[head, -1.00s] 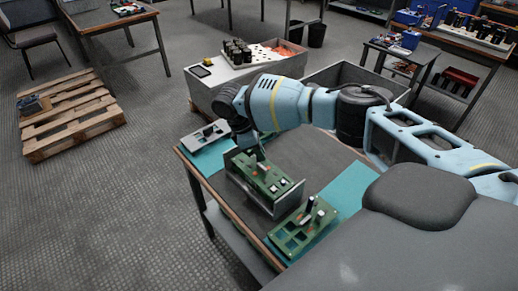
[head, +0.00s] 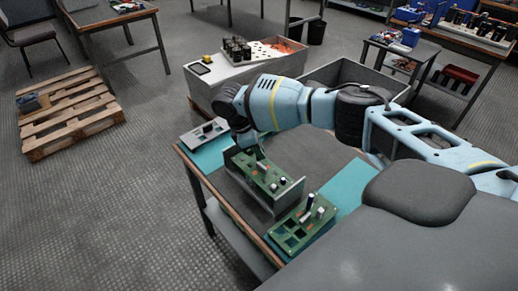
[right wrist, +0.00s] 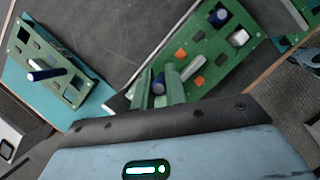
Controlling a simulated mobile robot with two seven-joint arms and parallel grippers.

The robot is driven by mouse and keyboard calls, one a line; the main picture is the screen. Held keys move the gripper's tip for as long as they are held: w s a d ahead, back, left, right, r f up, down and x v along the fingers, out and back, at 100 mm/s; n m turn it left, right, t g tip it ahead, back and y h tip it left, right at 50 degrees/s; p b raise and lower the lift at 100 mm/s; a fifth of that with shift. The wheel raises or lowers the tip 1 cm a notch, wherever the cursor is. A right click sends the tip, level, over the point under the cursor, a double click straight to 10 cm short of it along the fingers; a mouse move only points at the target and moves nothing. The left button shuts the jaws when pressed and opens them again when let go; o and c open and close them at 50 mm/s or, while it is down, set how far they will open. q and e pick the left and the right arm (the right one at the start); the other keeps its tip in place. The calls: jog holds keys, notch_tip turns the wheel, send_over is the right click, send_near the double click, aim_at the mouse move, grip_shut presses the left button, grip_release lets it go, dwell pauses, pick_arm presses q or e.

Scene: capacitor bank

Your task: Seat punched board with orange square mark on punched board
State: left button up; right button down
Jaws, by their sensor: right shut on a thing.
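The green punched board with orange square marks (head: 268,178) lies across a grey metal frame in the middle of the table. In the right wrist view this board (right wrist: 208,48) shows orange squares, a blue cylinder and pale cylinders. My right gripper (right wrist: 160,90) is shut at its near end; the fingers hide the exact grip. The gripper's wrist also shows in the head view (head: 247,140). The grey frame (head: 291,196) stands around the board; whether the board touches it all along cannot be told. My left gripper is out of view.
Another green punched board (head: 293,238) lies at the table's right front. A grey bin (head: 350,72) and a cabinet with black cylinders (head: 240,75) stand behind.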

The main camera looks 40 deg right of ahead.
jog(key=c, duration=1.3)
grip_release()
jog(key=shift+c, duration=0.2)
jog(key=v, duration=0.7)
jog(key=shift+a+r, duration=0.15)
jog(key=shift+r, duration=0.2)
jog(key=shift+f, duration=0.1)
